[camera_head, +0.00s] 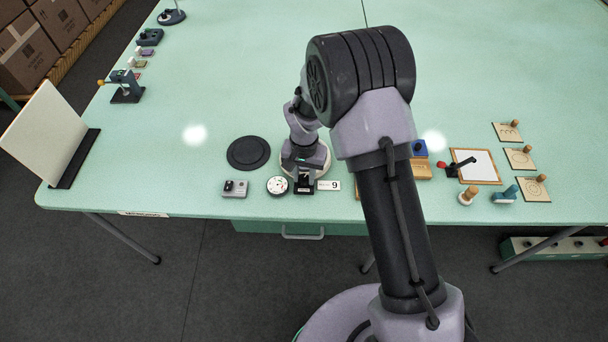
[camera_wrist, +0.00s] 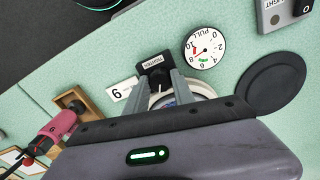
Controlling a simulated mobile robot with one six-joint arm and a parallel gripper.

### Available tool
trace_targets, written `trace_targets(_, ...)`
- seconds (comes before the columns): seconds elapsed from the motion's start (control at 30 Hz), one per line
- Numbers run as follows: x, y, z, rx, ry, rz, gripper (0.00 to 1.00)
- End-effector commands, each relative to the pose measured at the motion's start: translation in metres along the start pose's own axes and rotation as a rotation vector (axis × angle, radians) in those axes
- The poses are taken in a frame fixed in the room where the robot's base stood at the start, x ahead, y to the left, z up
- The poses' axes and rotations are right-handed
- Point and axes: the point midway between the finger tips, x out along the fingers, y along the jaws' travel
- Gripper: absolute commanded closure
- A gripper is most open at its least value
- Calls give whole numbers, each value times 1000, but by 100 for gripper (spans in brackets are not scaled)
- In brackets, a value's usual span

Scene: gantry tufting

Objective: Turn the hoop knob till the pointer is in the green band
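The black knob block (camera_wrist: 155,78) with a white TIGHTEN label is at the upper middle of the wrist view. In the head view the block (camera_head: 304,188) is at the table's front edge. My gripper (camera_wrist: 158,84) points down at it, its two fingers apart on either side of the dark knob; I see no clear grip. A pale round hoop (camera_head: 322,160) lies behind, partly hidden by my gripper. The round white PULL dial (camera_wrist: 204,48) stands beside the block, with a short green band near its 6. Its thin pointer appears outside the green, toward the 4.
A black disc (camera_head: 248,153) and a grey switch box (camera_head: 235,188) are to the left. A wooden tray (camera_head: 420,171) is to the right. The table's back is mostly clear.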

Motion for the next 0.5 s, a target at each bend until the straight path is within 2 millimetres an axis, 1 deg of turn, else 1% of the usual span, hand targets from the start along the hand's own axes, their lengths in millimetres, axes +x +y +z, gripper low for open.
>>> trace_targets(0.27,0,0,0,-19,0,0,100)
trace_targets(0.5,-1,0,0,-139,0,0,100)
